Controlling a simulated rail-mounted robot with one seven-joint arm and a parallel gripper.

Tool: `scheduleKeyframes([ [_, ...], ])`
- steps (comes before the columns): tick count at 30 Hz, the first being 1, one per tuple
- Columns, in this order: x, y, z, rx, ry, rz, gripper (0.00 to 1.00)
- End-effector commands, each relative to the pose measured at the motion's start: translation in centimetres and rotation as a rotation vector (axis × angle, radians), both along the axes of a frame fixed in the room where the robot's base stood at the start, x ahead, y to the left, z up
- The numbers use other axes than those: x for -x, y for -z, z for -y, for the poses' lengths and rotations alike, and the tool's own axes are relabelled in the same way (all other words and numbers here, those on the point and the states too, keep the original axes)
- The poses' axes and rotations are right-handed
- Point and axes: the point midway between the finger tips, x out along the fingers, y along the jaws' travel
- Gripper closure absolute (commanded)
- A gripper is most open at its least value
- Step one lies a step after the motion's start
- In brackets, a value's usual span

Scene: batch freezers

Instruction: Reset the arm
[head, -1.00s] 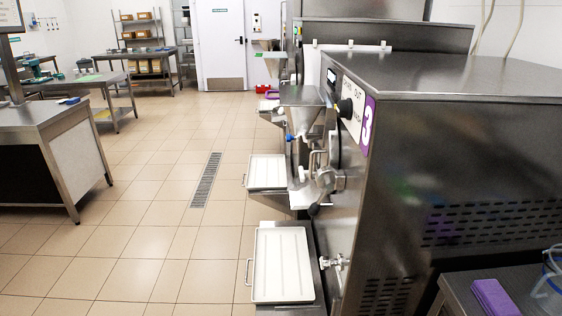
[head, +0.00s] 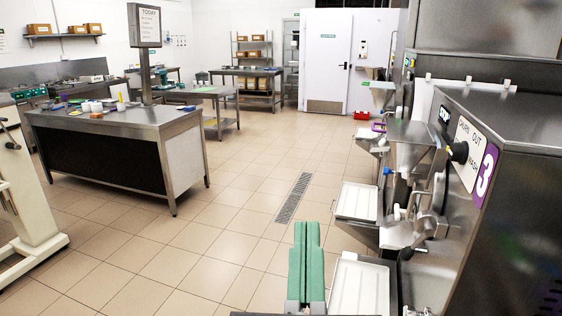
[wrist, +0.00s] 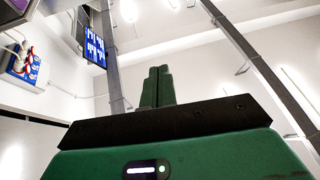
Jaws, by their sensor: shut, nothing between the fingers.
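My gripper (head: 307,228) shows at the bottom centre of the head view, its two green fingers pressed together and pointing up and away. Nothing is held between them. In the wrist view the shut green fingers (wrist: 158,72) stand up above the dark palm edge, with white wall and ceiling behind them. The fingers touch nothing in either view. Most of my arm is hidden below the head view's edge.
The batch freezer marked 3 (head: 522,175) stands close on the right, with a white tray (head: 359,287) just right of my gripper. Another white tray (head: 357,201) lies farther back. A steel counter (head: 120,118) stands at the left. The tiled floor (head: 225,205) between is clear.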

Motion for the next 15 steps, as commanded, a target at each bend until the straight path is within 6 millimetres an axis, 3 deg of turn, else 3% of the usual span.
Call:
scheduleKeyframes([
  [1,2.9,-3.1,-2.2,-0.068,-0.105,0.107,1.00],
  [2,4.8,-4.7,-3.3,-0.114,-0.175,0.166,1.00],
  [3,4.7,-9.4,-3.3,-0.121,-0.178,0.166,1.00],
  [4,4.5,-11.4,-3.1,-0.120,-0.174,0.159,1.00],
  [15,4.3,-30.8,-3.3,-0.121,-0.178,0.149,1.00],
])
